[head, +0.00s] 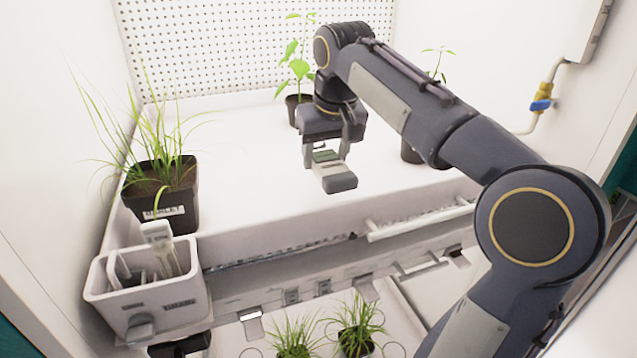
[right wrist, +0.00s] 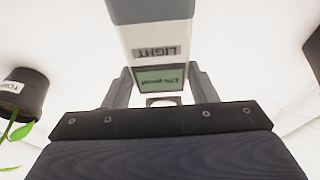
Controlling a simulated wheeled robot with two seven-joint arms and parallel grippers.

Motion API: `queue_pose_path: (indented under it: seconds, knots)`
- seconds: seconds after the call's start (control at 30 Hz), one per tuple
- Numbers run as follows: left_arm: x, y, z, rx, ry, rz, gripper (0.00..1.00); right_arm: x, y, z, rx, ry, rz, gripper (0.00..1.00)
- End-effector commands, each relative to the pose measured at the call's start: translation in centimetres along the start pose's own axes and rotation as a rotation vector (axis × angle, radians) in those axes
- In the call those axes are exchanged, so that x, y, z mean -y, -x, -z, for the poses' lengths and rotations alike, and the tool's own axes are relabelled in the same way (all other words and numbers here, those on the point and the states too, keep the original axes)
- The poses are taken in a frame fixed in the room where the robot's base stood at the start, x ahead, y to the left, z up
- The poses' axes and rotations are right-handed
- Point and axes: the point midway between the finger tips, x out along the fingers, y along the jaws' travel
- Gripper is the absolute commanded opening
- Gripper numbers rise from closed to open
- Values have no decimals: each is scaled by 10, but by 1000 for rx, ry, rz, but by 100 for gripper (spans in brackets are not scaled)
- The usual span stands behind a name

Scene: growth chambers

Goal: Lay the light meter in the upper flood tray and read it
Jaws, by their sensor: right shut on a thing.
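My right gripper (head: 327,152) is shut on the light meter (head: 339,184), over the middle of the white upper flood tray (head: 250,222). The meter is pale with a dark grey end and a small greenish screen. In the right wrist view the meter (right wrist: 155,35) sits between the fingers, with a LIGHT label and a lit screen (right wrist: 160,78) that appear upside down; I cannot make out the reading. The meter looks held above the tray floor, though the gap is hard to judge. My left gripper is not in view.
A grassy plant in a black pot (head: 180,208) stands at the tray's left. A leafy plant's pot (head: 293,108) is behind the gripper; another pot (head: 411,153) is partly hidden by my arm. A white caddy (head: 160,300) hangs front left. More plants (head: 355,340) grow below.

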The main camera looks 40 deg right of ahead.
Motion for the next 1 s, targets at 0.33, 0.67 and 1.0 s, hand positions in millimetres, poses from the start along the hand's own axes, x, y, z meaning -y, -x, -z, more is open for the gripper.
queue_pose_path:
  seconds: [0.33, 0.67, 1.0]
  knots:
    - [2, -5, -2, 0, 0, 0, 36, 0, -43, -13, 3, -1, -1, 20]
    - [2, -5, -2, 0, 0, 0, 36, 0, -59, -17, -1, -1, 0, 20]
    - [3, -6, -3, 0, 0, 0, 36, 0, -62, -18, 1, 0, 0, 72]
